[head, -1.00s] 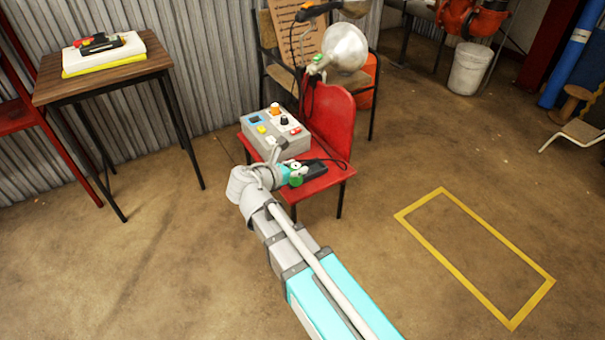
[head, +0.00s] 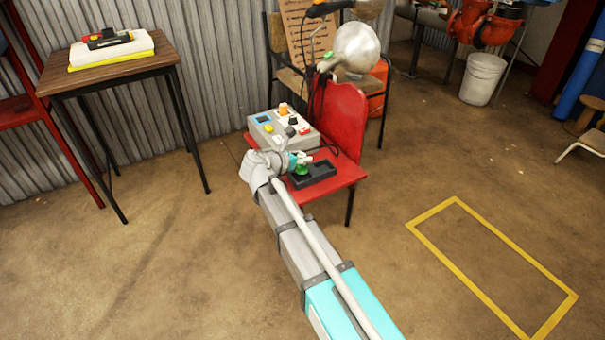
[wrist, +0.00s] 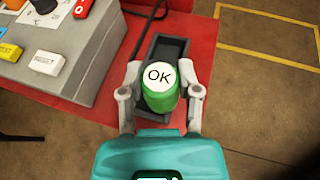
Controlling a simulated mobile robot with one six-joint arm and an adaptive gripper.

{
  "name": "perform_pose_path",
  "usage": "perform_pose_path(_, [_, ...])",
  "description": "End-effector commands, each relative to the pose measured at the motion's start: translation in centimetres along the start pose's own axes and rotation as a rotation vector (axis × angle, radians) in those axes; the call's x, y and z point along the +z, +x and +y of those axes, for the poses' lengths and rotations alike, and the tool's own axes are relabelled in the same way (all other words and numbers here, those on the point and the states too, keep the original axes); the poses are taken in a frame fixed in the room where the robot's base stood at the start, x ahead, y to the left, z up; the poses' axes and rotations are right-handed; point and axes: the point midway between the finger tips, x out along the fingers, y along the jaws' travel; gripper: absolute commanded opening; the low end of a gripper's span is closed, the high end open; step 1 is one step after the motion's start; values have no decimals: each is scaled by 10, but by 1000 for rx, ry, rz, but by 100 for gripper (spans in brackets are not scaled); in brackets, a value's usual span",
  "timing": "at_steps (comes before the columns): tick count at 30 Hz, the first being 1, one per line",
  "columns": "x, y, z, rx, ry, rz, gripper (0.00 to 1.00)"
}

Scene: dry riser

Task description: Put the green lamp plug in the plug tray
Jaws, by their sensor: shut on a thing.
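The green lamp plug (wrist: 160,95) has a white round top marked "OK". My gripper (wrist: 161,85) is shut on it, one finger on each side. The black plug tray (wrist: 166,48) lies on the red chair's seat. In the wrist view the plug overlaps the near part of the tray; I cannot tell whether it hangs above it or touches it. In the head view my gripper (head: 300,162), the green plug (head: 301,169) and the tray (head: 322,172) show together over the seat, the plug at the tray's left part.
A grey control box (head: 283,130) with coloured buttons stands close to the left of the tray on the seat. The red chair back (head: 340,115) rises behind, with a lamp (head: 356,48) above it. A dark cable runs near the tray.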

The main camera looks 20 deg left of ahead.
Motion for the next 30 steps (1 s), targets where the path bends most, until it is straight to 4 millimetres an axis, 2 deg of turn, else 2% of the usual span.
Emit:
perform_pose_path(1, [-7, 6, 4, 0, 0, 0, 0])
perform_pose_path(6, [-11, 13, 9, 1, 0, 0, 0])
perform_pose_path(22, [-13, 16, 11, 1, -1, 0, 0])
perform_pose_path(30, [-31, 28, 15, 1, -1, 0, 0])
